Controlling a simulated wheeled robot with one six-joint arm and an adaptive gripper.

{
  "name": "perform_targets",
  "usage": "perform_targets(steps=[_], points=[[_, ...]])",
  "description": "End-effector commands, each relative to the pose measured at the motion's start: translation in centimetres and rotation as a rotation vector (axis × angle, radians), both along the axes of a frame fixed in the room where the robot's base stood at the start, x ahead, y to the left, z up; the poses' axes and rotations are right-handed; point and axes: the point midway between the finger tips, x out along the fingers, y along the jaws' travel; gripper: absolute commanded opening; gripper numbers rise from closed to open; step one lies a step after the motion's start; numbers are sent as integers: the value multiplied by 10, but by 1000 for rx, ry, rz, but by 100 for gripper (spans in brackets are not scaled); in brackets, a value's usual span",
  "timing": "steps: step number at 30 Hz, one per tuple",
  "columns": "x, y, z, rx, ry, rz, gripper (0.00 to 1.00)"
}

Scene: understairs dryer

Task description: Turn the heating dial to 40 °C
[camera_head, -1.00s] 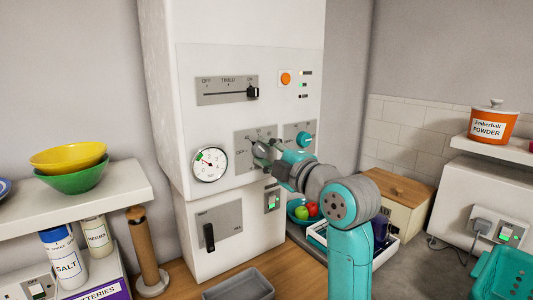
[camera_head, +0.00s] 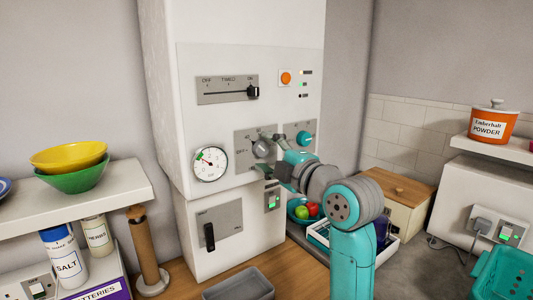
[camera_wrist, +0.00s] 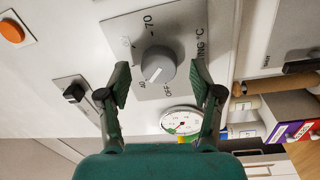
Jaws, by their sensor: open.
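The heating dial (camera_head: 263,147) is a round grey knob on a grey plate on the white cabinet front. In the wrist view the dial (camera_wrist: 158,67) shows a white pointer line slanting lower left, toward a small marking that looks like 40. The OFF marking is below the knob and 70 is above it. My gripper (camera_head: 271,153) is open just in front of the dial. In the wrist view its dark green fingers (camera_wrist: 162,80) stand on either side of the knob, apart from it and holding nothing.
A white round gauge (camera_head: 210,164) is left of the dial, and a teal knob (camera_head: 304,139) is to its right. A slider (camera_head: 252,92) and an orange button (camera_head: 286,78) are above. A switch with a green light (camera_head: 272,200) and a black handle (camera_head: 209,236) are below.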

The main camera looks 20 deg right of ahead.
Motion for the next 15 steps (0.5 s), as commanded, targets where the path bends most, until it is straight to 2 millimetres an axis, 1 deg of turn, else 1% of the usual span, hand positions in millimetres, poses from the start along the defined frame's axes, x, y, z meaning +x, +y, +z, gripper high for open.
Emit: perform_targets(steps=[5,12,15], points=[[-25,-9,-2,-1,-2,-2,65],[-71,-24,-5,-1,-2,-3,65],[-86,-29,-6,-1,-1,-2,65]])
